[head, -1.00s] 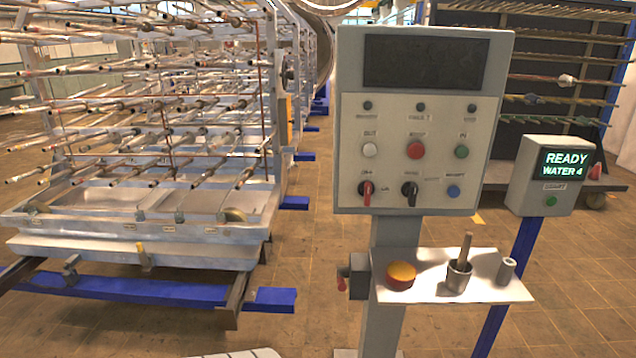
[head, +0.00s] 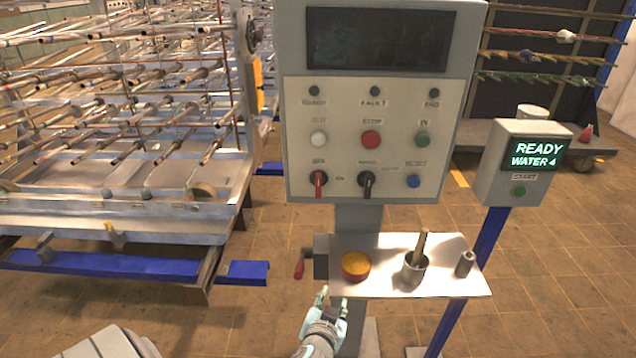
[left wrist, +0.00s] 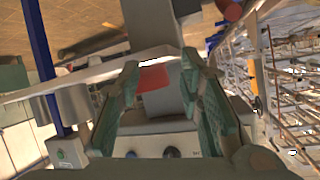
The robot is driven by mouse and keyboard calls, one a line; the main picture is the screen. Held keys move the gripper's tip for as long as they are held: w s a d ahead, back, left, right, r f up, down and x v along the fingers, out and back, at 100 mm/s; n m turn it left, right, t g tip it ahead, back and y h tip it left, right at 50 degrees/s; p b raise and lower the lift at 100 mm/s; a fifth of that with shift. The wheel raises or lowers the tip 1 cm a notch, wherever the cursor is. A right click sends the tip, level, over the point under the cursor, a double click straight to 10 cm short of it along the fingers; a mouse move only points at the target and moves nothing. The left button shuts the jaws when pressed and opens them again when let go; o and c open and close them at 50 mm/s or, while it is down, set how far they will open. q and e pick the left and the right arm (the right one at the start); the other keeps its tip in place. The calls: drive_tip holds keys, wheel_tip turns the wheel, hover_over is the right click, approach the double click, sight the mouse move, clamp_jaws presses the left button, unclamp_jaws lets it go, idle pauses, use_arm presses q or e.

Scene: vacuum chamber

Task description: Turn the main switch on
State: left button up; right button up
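The grey control cabinet (head: 462,100) stands upright in the head view. Its lower row has a red-handled rotary switch (head: 318,183), pointing down, and a black one (head: 367,184). A small side box (head: 320,262) with a red lever (head: 299,269) sits on the pedestal beside the shelf; the lever hangs down. Small labels are too blurred to tell which is the main switch. My left gripper (head: 331,300) is below the shelf's front left, apart from the switches. In the left wrist view its green fingers (left wrist: 160,80) are spread, with a red patch visible between them. My right gripper is out of view.
A "READY WATER 4" box (head: 490,165) stands at right. A rod rack (head: 120,185) fills the left.

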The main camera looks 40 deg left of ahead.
use_arm(q)
wheel_tip(320, 180, up, 12)
drive_tip(key=w+a+r+n+t+y, duration=0.1)
drive_tip(key=a+n+t+y, duration=0.1)
drive_tip(key=n+y+p, duration=0.2)
drive_tip(key=n+y, duration=0.1)
approach(318, 181)
drive_tip(key=shift+t, duration=0.3)
drive_tip(key=x, duration=0.9)
drive_tip(key=shift+w+a+f+p, duration=0.15)
drive_tip(key=shift+w+a+p, duration=0.15)
drive_tip(key=shift+p, duration=0.1)
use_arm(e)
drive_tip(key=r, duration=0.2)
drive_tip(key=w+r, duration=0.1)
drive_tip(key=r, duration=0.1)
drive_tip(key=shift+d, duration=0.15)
use_arm(q)
clamp_jaws()
